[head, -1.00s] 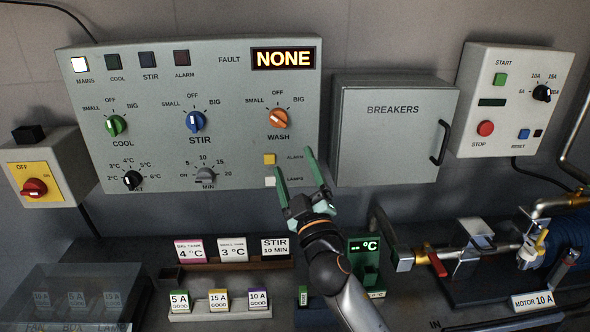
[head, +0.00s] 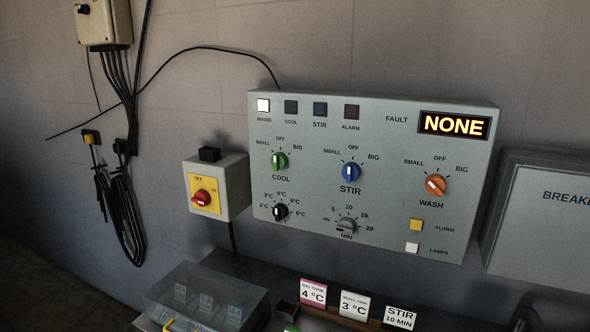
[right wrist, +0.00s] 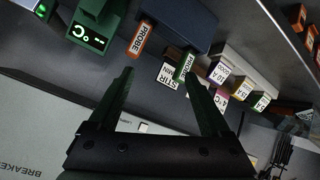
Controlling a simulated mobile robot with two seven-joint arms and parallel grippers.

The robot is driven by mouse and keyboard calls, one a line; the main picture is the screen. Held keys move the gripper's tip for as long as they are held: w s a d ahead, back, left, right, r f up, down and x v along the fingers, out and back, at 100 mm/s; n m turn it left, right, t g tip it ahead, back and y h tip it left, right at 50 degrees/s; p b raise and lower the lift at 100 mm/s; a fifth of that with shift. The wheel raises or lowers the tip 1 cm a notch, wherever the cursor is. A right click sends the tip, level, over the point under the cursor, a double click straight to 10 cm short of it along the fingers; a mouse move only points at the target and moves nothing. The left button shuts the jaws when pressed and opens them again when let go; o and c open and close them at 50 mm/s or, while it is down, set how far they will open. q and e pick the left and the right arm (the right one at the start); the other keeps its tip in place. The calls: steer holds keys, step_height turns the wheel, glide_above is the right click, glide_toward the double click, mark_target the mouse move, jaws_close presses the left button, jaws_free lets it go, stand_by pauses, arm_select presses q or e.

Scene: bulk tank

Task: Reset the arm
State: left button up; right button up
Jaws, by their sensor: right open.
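My right gripper (right wrist: 158,76) is open and empty in the right wrist view, its two green fingers spread apart. Beyond the fingertips are a card reading STIR (right wrist: 168,76) and probe-labelled items (right wrist: 140,40) on the bench, all upside down in this view. The panel's lower part, with a pale lamp button (right wrist: 143,127), shows behind the fingers. In the head view only a dark piece at the bottom right edge shows, perhaps my right arm. My left gripper is in neither view.
The grey control panel (head: 375,235) has a display reading NONE. A red main switch (head: 203,198) is left of it, the breaker box (head: 545,230) right. A clear box (head: 205,295) and temperature cards (head: 354,305) stand below. Cables (head: 120,215) hang at left.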

steer(key=s+a+f+n+g+y, duration=0.1)
steer(key=s+a+f+g+y, duration=0.2)
steer(key=s, duration=0.5)
steer(key=s+a+f+g+y, duration=0.1)
steer(key=s+a+f+g, duration=0.35)
steer(key=s, duration=0.35)
steer(key=w+a+f+t+y+p, duration=0.2)
steer(key=w+a+f+t+p, duration=0.1)
steer(key=f+t, duration=0.3)
steer(key=shift+p+x, duration=0.5)
steer(key=shift+x, duration=0.25)
steer(key=shift+w, duration=0.1)
